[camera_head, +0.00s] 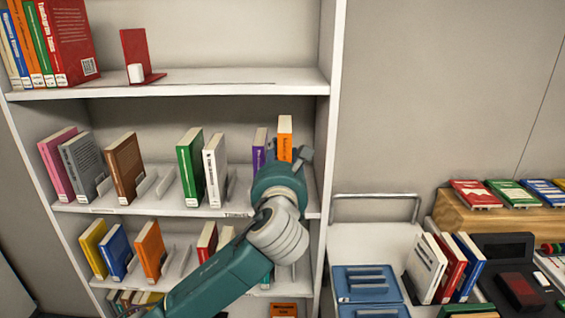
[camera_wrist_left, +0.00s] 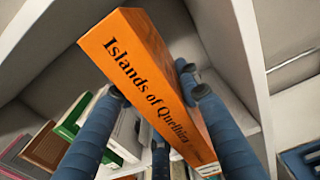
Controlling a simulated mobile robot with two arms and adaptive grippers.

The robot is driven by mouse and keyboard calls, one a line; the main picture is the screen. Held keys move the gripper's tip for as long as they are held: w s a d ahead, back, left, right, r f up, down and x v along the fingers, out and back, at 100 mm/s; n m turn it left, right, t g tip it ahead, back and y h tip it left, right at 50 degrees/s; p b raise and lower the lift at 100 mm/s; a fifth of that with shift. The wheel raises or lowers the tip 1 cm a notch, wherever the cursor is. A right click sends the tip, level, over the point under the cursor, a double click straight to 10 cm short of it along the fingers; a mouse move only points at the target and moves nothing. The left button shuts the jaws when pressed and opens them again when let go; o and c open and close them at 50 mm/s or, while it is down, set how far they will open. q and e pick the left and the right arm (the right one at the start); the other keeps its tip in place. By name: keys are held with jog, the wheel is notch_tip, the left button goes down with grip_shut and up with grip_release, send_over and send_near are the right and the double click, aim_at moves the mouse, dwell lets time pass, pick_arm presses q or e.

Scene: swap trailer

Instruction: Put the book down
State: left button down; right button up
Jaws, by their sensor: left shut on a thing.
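An orange book (camera_head: 285,125) stands roughly upright at the right end of the middle shelf (camera_head: 140,208). Its lower part is hidden behind my left gripper (camera_head: 288,158), which comes up from below in front of it. In the left wrist view the orange book (camera_wrist_left: 150,65) shows its spine, lettered "Islands of" and a word I cannot read surely. My left gripper's blue fingers (camera_wrist_left: 155,92) are shut on it, one on each side. I cannot tell whether the book's bottom touches the shelf. My right gripper is in neither view.
A purple book (camera_head: 259,148) stands just left of the orange one. The shelf's white side wall (camera_head: 328,130) is close on the right. Green (camera_head: 189,165) and white (camera_head: 215,170) books stand further left. A cart (camera_head: 345,240) with blue trays is lower right.

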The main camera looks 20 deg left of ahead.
pick_arm(q)
jog(key=p+x, duration=0.2)
jog(key=x, duration=0.8)
notch_tip(320, 180, down, 7)
jog(key=p, duration=0.1)
jog(key=shift+w, duration=0.15)
jog(key=c, duration=1.2)
grip_release()
jog(key=shift+f, duration=0.15)
jog(key=b+v, duration=0.2)
jog(key=v, duration=0.9)
jog(key=shift+s, duration=0.55)
